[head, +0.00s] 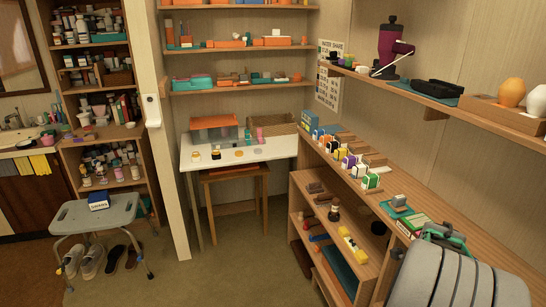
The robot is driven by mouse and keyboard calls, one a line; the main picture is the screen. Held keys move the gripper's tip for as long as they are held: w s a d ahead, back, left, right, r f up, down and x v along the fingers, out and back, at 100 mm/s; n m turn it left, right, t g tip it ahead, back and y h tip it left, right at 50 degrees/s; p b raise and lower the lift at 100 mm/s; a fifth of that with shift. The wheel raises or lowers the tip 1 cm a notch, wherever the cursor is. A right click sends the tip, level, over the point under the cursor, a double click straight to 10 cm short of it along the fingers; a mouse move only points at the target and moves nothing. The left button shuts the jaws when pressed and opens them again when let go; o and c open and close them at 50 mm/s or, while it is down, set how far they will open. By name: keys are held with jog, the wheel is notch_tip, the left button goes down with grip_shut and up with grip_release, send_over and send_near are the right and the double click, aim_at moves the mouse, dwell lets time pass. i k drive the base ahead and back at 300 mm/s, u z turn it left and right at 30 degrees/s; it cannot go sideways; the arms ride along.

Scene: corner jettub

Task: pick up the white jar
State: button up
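Several pale containers could be the white jar, and I cannot tell which one is meant. A small whitish jar with a yellowish band (196,156) stands on the white table (184,162) at the centre left. A similar small jar with a dark top (216,153) stands to its right. White jars or bottles (118,173) also stand on the lower shelf of the left bookcase, and taller white bottles (82,28) stand on its top shelf. All are small in the picture.
A grey stool (95,218) with a blue box (98,201) stands at left, shoes beneath. A wooden stool (232,175) sits under the white table. A wooden shelf unit (400,236) and a bulky grey ribbed object (455,275) take up the right. Carpet between is clear.

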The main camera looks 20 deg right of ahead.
aim_at(196, 157)
jog(key=i, duration=3.7)
jog(key=u, duration=2.15)
